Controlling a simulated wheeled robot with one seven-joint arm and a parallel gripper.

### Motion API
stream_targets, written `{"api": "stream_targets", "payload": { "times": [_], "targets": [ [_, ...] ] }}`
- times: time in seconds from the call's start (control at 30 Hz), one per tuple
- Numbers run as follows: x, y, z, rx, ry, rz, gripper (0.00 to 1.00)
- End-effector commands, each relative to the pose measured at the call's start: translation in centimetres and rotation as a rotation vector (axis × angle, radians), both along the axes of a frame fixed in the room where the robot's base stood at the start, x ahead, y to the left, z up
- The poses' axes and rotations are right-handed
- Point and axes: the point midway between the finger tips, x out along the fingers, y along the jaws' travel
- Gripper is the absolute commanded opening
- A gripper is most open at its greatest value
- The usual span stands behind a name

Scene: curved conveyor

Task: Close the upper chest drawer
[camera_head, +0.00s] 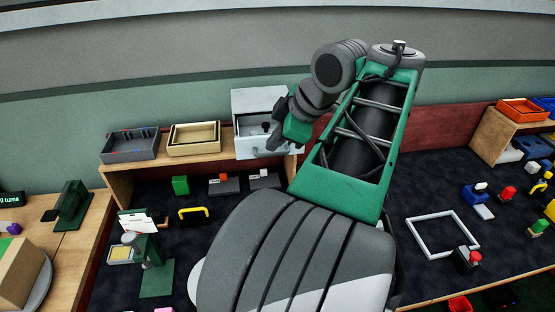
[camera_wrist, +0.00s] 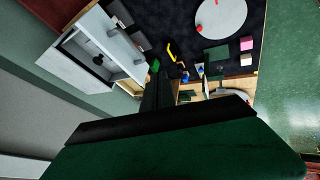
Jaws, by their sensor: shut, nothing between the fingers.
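The pale grey chest (camera_head: 258,98) stands on a wooden shelf at the back, left of my arm. Its upper drawer (camera_head: 246,146) is pulled out, and its inside shows from above with a small dark thing in it. In the wrist view the chest (camera_wrist: 60,62) is at the left, and the open drawer (camera_wrist: 122,52) shows its front panel towards the right. My gripper (camera_wrist: 155,70) is shut and empty, apart from the drawer front in that picture. In the head view my wrist is close to the drawer's right side, and the fingertips are hard to make out.
A dark grey tray (camera_head: 130,148) and a tan tray (camera_head: 194,138) stand left of the chest on the shelf. Below are a green block (camera_head: 180,185) and a yellow handle-shaped thing (camera_head: 194,212). A white square frame (camera_head: 418,232) lies on the dark table at right.

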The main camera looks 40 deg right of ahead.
Motion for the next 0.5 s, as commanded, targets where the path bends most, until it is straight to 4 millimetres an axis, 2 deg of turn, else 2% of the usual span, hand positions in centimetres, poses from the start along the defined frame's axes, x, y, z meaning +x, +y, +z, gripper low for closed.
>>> {"api": "stream_targets", "payload": {
  "times": [0.03, 0.07, 0.13, 0.2, 0.33, 0.5],
  "targets": [
    [-1.7, -1.7, -0.1, -0.03, -0.004, 0.02, 0.0],
    [-2.4, -2.3, 0.0, -0.047, -0.007, 0.041, 0.0],
    [-3.7, -3.2, 0.2, -0.075, -0.009, 0.076, 0.0],
    [-4.2, -3.4, 0.2, -0.088, -0.01, 0.094, 0.0],
    [-3.5, -3.3, -1.1, -0.089, -0.01, 0.103, 0.0],
    [-1.6, -3.0, -3.9, -0.087, -0.011, 0.102, 0.0]
  ]
}}
